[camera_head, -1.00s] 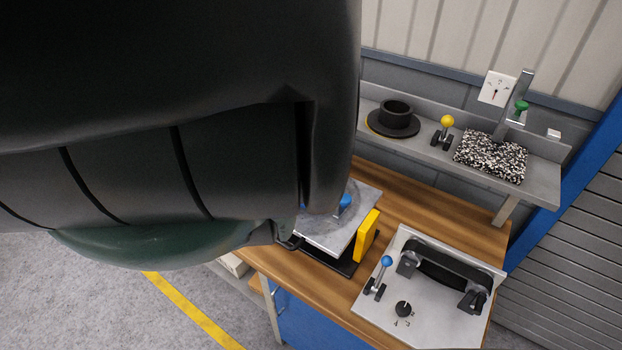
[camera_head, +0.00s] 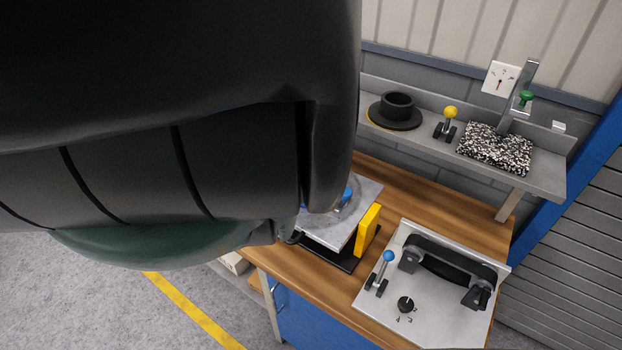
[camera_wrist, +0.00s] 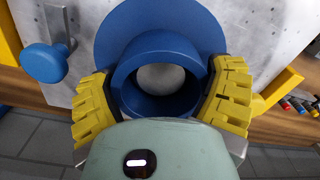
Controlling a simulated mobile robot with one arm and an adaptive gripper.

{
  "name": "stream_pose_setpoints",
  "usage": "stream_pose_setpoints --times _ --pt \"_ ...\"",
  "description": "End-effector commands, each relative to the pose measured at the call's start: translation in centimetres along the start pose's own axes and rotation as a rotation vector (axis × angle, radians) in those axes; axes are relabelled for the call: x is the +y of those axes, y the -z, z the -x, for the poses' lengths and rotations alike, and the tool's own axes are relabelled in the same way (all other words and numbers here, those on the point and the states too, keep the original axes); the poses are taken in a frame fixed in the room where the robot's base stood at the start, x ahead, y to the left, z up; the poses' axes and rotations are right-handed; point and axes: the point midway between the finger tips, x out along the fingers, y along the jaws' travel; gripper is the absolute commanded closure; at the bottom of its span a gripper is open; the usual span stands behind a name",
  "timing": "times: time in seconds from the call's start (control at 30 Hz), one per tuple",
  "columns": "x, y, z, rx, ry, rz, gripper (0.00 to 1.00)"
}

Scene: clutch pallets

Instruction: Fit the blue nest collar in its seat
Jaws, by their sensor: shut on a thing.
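The blue nest collar (camera_wrist: 165,48), a ring with a wide flange, fills the middle of the wrist view. My gripper (camera_wrist: 164,100) is shut on it, with a yellow padded finger on each side of the ring. The flange is in front of the grey metal plate (camera_wrist: 268,25), and pale grey shows through the bore. Whether the flange touches the plate or is in a seat cannot be told. In the head view the plate (camera_head: 330,230) is partly behind my arm, and the gripper's hold on the collar is hidden.
A blue knob (camera_wrist: 44,62) is left of the collar. A yellow block (camera_head: 367,230) stands at the plate's right edge. A panel with a blue-knobbed lever (camera_head: 387,257) is further right. The shelf behind carries a black flanged ring (camera_head: 397,108) and a yellow-knobbed lever (camera_head: 450,112).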

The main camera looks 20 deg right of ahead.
Motion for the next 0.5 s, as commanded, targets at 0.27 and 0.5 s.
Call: stream_pose_setpoints --times 0.27,0.5 --pt "-0.01 0.05 0.04 0.001 0.000 0.000 0.61" --pt "0.00 0.03 0.03 0.001 0.000 0.000 0.01"
